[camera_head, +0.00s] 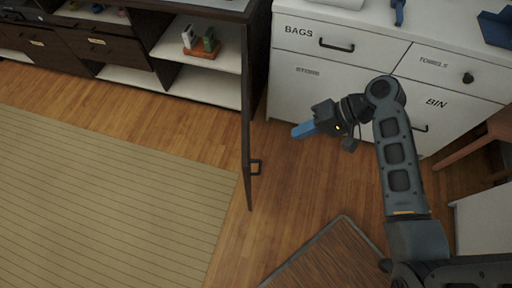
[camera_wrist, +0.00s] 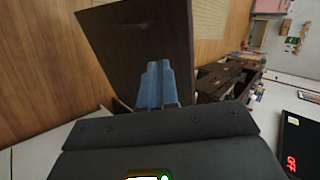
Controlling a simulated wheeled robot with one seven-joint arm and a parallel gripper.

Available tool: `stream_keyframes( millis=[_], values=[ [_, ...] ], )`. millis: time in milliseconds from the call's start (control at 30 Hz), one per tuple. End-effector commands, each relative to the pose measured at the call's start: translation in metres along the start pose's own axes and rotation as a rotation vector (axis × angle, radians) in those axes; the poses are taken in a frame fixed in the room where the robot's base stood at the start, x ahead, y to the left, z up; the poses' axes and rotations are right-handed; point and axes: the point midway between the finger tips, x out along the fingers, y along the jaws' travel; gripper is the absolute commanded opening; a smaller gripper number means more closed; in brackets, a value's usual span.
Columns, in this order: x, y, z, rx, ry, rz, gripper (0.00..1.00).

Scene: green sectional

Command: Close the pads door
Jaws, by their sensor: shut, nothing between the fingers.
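A dark brown cabinet door (camera_head: 247,130) stands swung open, almost edge-on in the head view, reaching out over the floor. Its dark loop handle (camera_head: 256,167) is on the right face near the free end. No label can be read on it. In the wrist view the door (camera_wrist: 125,45) is a broad dark panel beyond the fingers. My gripper (camera_head: 298,131) is to the right of the door, apart from it in the head view, with its blue fingers together and empty. The fingers also show in the wrist view (camera_wrist: 155,85), where they overlap the door's lower part.
The dark cabinet's open shelves (camera_head: 200,85) hold a small wooden tray (camera_head: 203,54) with little items. White drawers (camera_head: 335,75) marked BAGS, STORE, TOWELS and BIN stand behind my arm. A striped rug (camera_head: 100,200) lies left of the door; a brown mat (camera_head: 325,255) lies below right.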

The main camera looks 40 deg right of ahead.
Motion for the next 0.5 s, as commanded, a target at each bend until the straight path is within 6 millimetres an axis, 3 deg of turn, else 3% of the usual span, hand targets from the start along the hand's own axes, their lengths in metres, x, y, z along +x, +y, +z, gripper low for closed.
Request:
stream_keyframes(
  millis=[500],
  values=[
    [0.092,0.0,0.001,-0.003,-0.004,0.003,0.0]
  ],
)
